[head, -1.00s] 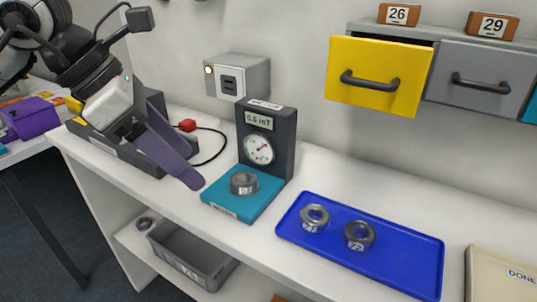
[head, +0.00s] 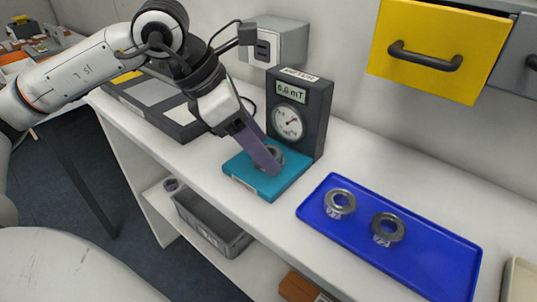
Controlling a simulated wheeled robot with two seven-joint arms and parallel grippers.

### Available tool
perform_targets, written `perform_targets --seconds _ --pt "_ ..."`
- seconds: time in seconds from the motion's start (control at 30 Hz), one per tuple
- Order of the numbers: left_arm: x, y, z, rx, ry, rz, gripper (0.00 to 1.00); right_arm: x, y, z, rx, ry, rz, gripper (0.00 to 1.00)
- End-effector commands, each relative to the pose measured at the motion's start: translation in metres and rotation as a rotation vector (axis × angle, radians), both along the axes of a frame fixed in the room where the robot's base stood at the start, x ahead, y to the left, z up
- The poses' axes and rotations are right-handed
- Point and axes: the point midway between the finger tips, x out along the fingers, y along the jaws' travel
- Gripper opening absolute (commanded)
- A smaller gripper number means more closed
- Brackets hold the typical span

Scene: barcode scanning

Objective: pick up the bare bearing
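A grey metal ring bearing (head: 278,153) sits on the teal plate (head: 240,173) of the dark gauge unit (head: 311,96). It is partly hidden behind my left gripper (head: 270,165), whose purple finger reaches down over it to the plate. The fingers overlap in this view, so I cannot tell whether they are open or closed on the bearing. Two other bearings with white labels, a left one (head: 340,202) and a right one (head: 387,228), lie on the blue tray (head: 440,282). Another small ring (head: 171,184) is on the lower shelf. My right gripper is out of view.
A yellow drawer (head: 436,50) hangs on the wall above the bench. A grey wall box (head: 275,42) is behind the arm. A dark flat device (head: 150,100) stands left on the bench. A grey bin (head: 210,228) is on the lower shelf.

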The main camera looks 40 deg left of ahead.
Motion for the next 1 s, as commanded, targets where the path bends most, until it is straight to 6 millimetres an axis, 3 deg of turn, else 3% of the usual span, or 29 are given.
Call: perform_targets --seconds 0.27,0.57,0.83,1.0 --pt "0.002 -0.002 -0.005 0.0 0.0 0.0 0.62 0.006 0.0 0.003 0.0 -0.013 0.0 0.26" --pt "0.002 -0.001 -0.004 0.0 0.0 0.0 0.14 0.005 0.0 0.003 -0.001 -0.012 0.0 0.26" --pt "0.002 -0.002 0.0 -0.001 -0.003 0.0 0.14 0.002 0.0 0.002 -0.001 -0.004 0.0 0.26" --pt "0.003 -0.002 0.025 -0.002 -0.007 -0.002 0.14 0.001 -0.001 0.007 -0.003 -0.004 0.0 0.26"
